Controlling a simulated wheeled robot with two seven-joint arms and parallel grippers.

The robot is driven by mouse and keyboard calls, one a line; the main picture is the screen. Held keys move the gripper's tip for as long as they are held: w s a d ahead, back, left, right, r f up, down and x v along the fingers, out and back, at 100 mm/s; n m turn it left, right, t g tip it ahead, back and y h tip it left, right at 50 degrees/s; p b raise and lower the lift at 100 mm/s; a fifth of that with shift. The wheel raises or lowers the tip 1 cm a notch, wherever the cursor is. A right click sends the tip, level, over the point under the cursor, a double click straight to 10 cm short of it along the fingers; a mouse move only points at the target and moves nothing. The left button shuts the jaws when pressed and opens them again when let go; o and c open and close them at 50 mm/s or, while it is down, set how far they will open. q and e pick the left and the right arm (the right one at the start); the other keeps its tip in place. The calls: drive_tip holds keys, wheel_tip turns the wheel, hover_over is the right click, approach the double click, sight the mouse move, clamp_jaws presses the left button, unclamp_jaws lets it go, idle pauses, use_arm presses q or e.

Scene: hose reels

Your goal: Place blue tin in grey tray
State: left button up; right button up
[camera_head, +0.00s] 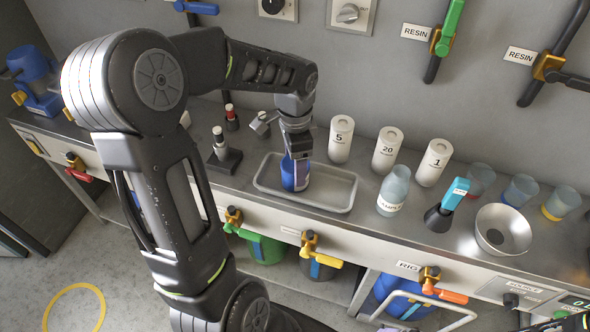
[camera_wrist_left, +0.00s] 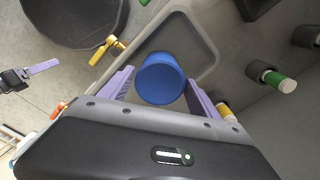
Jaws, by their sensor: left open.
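The blue tin (camera_head: 288,174) stands inside the grey tray (camera_head: 335,208), toward its left end. In the left wrist view the tin (camera_wrist_left: 160,80) shows its round blue top between two lilac fingers. My left gripper (camera_head: 297,168) points down over the tray around the tin. Its jaws are open, with a finger on each side of the tin. The tray (camera_wrist_left: 205,22) also shows beneath it in the wrist view. My right gripper (camera_wrist_left: 40,68) appears small at the left of the wrist view; its jaw state is unclear.
White numbered canisters (camera_head: 387,150) stand behind and right of the tray. A clear bottle (camera_head: 393,190), a dark flask (camera_head: 440,215), a metal bowl (camera_head: 503,231) and several beakers are farther right. A black stand (camera_head: 222,155) is left of the tray. The tray's right half is empty.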

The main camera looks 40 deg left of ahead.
use_arm(q)
wheel_tip(320, 180, up, 8)
drive_tip(key=shift+s+f, duration=0.1)
drive_tip(key=shift+s, duration=0.05)
idle(0.7)
